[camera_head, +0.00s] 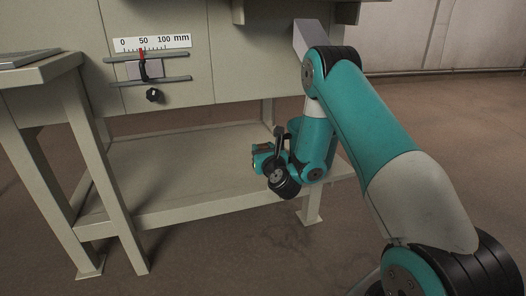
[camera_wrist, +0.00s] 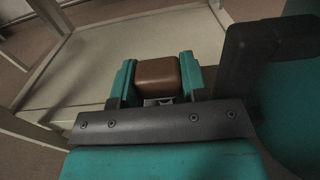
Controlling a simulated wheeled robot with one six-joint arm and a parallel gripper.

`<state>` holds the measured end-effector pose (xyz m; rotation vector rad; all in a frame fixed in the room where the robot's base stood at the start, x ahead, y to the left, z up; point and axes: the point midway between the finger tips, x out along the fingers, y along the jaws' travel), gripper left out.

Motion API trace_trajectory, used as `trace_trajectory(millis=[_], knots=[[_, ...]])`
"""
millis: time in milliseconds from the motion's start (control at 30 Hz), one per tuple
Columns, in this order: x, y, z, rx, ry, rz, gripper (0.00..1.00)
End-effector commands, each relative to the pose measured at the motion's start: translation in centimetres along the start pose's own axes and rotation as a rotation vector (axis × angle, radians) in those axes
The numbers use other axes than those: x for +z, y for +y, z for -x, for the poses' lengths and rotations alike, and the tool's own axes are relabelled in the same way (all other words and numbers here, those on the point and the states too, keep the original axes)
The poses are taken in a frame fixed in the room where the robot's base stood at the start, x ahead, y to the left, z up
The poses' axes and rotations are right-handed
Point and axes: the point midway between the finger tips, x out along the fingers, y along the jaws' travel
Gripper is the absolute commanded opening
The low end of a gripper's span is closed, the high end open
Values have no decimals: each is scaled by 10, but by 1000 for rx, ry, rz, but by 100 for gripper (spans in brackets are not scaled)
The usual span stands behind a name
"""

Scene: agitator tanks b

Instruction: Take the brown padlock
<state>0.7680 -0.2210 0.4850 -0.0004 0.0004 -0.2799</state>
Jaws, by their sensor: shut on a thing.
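The brown padlock (camera_wrist: 157,75) shows in the wrist view as a brown block between the two teal fingers of my gripper (camera_wrist: 157,79). The fingers touch it on its left and right sides, and my gripper is shut on it. A small part of its grey metal shows at its near side; the rest is hidden by the gripper. In the head view my gripper (camera_head: 262,158) is low, in front of the bench and near the lower shelf; the padlock is too small to make out clearly there.
The bench's pale lower shelf (camera_head: 180,165) is bare and lies behind my gripper. Above it, the bench front carries a millimetre scale (camera_head: 150,43), a slider with a red pointer and a black knob (camera_head: 153,95). Bench legs (camera_head: 105,170) stand at left. Brown floor is free in front.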

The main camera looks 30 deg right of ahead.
Motion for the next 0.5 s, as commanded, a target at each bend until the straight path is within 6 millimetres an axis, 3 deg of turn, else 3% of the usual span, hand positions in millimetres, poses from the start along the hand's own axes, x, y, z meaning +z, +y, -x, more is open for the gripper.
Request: trace_trajectory(millis=[500], knots=[[91,0,0,0,0,0,15]])
